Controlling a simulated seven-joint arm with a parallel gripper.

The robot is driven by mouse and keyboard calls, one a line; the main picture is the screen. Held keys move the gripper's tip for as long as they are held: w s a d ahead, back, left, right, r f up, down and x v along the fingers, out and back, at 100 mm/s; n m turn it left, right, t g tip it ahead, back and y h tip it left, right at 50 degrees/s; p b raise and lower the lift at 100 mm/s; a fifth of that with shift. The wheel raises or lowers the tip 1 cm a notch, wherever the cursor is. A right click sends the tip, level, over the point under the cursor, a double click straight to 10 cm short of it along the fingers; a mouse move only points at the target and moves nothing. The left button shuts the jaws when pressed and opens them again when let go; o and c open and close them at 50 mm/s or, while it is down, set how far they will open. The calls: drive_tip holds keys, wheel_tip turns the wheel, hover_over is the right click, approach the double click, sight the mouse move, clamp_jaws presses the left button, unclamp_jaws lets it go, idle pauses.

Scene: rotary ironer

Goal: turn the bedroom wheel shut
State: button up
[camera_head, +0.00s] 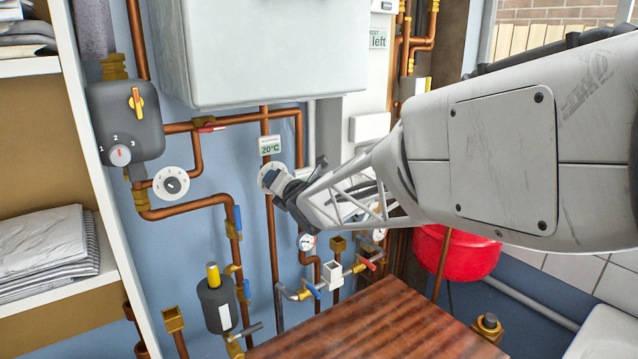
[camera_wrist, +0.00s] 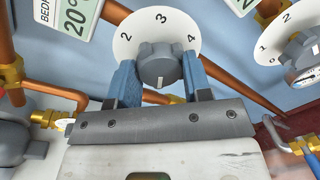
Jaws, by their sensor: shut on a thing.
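The bedroom wheel is a grey knob (camera_wrist: 158,64) on a round white dial (camera_wrist: 128,42), with 2, 3 and 4 readable in the wrist view. A sign (camera_wrist: 70,15) reading "BEDR…" and 20°C is beside it. In the head view, the sign (camera_head: 271,146) is above the dial (camera_head: 264,172), on the blue wall. My gripper (camera_wrist: 160,76) has one blue finger on each side of the knob and is shut on it. The dial's lower part is hidden by my gripper.
Another white dial (camera_head: 171,183) is to the left, below a grey box (camera_head: 125,120). Copper pipes (camera_head: 195,206) run around the wheel. A large white cabinet (camera_head: 270,50) hangs above. A wooden top (camera_head: 370,325) and a red vessel (camera_head: 455,252) are below.

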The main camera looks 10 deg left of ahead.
drive_tip(key=o, duration=0.9)
drive_tip(key=shift+o, duration=0.2)
drive_tip(key=shift+s+d, duration=0.1)
drive_tip(key=shift+d, duration=0.05)
drive_tip(key=v, duration=0.7)
drive_tip(key=shift+s+d, duration=0.15)
